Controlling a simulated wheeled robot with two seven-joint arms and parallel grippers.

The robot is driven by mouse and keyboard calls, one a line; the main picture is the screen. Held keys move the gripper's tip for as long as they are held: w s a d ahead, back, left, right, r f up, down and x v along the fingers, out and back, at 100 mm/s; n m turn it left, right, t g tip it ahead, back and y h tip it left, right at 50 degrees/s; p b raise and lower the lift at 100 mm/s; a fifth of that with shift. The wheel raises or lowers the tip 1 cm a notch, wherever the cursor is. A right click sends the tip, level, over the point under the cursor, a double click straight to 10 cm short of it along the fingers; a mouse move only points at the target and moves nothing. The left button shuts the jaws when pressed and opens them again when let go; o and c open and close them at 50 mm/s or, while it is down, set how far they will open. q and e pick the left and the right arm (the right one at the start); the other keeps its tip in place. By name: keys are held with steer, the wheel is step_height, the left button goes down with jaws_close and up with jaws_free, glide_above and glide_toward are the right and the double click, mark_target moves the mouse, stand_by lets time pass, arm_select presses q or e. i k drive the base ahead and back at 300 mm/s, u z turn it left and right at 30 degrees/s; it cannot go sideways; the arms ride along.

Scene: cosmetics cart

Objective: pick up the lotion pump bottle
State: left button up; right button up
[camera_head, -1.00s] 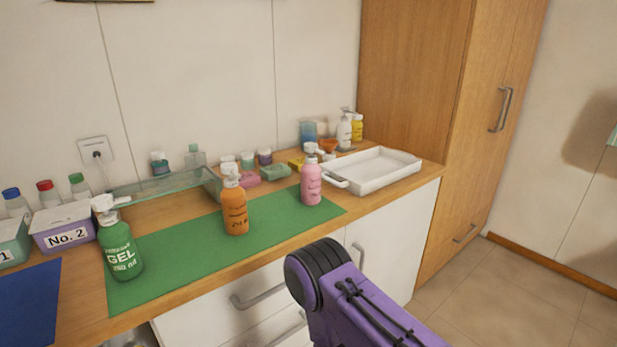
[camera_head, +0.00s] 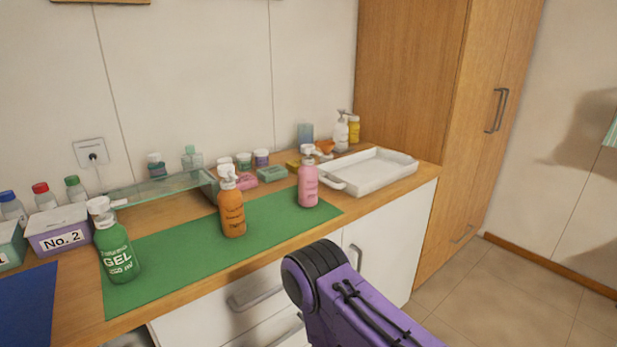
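Several pump bottles stand upright on the counter. A green bottle marked GEL (camera_head: 117,254) is at the left end of the green mat. An orange pump bottle (camera_head: 232,213) stands on the middle of the mat, and a pink pump bottle (camera_head: 308,186) near its right end. A white pump bottle (camera_head: 341,136) stands at the back right. I cannot read which one is labelled lotion. One purple arm link of mine shows at the bottom, in front of the counter. Neither gripper is in view.
The green mat (camera_head: 175,257) has bare room between the bottles. A white tray (camera_head: 377,172) lies to its right. A glass shelf (camera_head: 160,187), small jars and soaps stand behind. The No. 2 bin (camera_head: 60,240) and a blue mat (camera_head: 25,305) are at left.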

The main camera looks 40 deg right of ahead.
mark_target(307, 172)
steer(key=z, duration=0.55)
steer(key=k, duration=1.25)
steer(key=z, duration=1.1)
steer(key=i, duration=0.6)
steer(key=z, duration=0.55)
steer(key=i, duration=1)
steer(key=u, duration=0.4)
steer(key=i, duration=0.7)
steer(key=u, duration=0.7)
